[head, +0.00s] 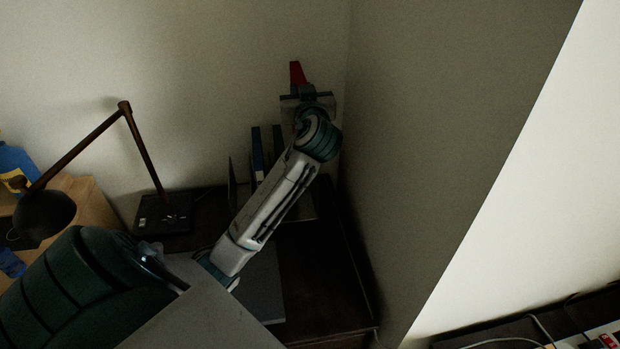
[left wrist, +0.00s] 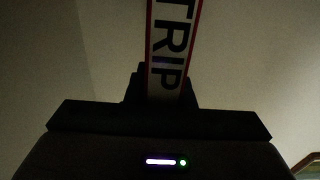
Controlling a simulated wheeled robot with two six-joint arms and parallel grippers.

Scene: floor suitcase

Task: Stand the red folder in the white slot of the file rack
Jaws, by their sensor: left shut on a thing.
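The red folder (head: 297,74) stands up above my left gripper (head: 303,96) near the wall corner in the head view. My left gripper is shut on it. In the left wrist view, the folder's spine (left wrist: 174,42) shows a white label with a red border and the letters "TRIP", rising from between the dark jaws (left wrist: 160,90). The file rack (head: 240,172) stands on the dark desk below the gripper, partly hidden behind my left arm. A blue folder (head: 257,152) stands in it. I cannot make out the white slot. My right gripper is in neither view.
A dark desk lamp (head: 146,152) stands left of the rack. A blue bottle (head: 14,165) is at the far left by a wooden surface (head: 92,205). Walls close in behind and right of the rack. A grey flat item (head: 262,285) lies on the desk (head: 318,285).

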